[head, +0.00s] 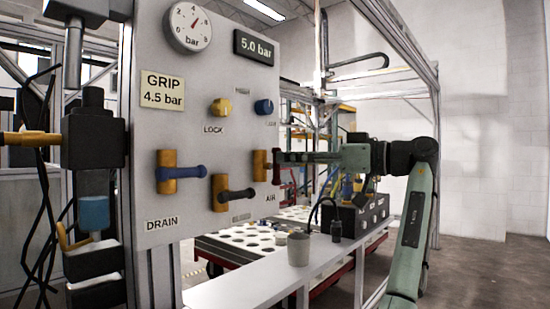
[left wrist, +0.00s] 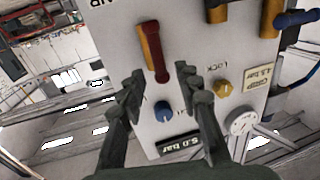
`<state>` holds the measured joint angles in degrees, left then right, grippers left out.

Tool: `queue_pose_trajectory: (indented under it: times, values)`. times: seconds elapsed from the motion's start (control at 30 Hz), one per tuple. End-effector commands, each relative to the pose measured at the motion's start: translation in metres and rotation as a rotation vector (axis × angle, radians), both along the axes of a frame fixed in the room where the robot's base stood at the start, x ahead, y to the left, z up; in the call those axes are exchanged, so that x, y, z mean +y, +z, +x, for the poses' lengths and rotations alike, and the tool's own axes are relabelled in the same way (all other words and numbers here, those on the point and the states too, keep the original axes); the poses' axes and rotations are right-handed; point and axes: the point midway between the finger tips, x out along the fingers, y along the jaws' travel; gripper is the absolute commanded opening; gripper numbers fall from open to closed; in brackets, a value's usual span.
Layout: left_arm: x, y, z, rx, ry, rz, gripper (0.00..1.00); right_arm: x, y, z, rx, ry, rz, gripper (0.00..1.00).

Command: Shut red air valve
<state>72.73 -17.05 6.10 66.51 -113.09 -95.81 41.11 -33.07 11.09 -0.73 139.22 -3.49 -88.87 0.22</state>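The red air valve (head: 276,168) sits at the lower right of the grey panel (head: 222,130), above the AIR label. In the left wrist view, turned nearly upside down, its red lever (left wrist: 157,55) lies along its brass body. My left gripper (head: 284,157) reaches in from the right in the head view, close to the red lever. In the left wrist view the gripper (left wrist: 162,74) is open, one finger on each side of the lever's end. I cannot tell whether a finger touches it. My right gripper is not in view.
Close by on the panel are a blue knob (head: 264,107), a yellow LOCK knob (head: 220,107), a dark-levered valve (head: 221,192) and the blue-levered DRAIN valve (head: 167,172). A gauge (head: 188,27) and a 5.0 bar display (head: 254,47) are above. A grey cup (head: 298,248) stands on the ledge.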

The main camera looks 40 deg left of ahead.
Motion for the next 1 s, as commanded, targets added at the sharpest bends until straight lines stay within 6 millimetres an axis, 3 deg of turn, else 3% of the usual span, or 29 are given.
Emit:
queue_pose_trajectory:
  times: [0.23,0.6,0.87,1.0]
  values:
    - [0.034,0.000,-0.004,-0.001,0.001,-0.001,0.33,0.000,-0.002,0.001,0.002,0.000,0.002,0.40]
    - [0.042,0.000,-0.005,0.000,0.000,0.000,0.33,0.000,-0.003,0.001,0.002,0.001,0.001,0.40]
    - [0.042,0.000,-0.005,0.000,0.000,0.000,0.02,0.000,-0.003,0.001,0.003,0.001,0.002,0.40]
    - [0.042,0.000,-0.005,0.000,0.000,0.000,0.00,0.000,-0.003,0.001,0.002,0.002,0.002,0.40]
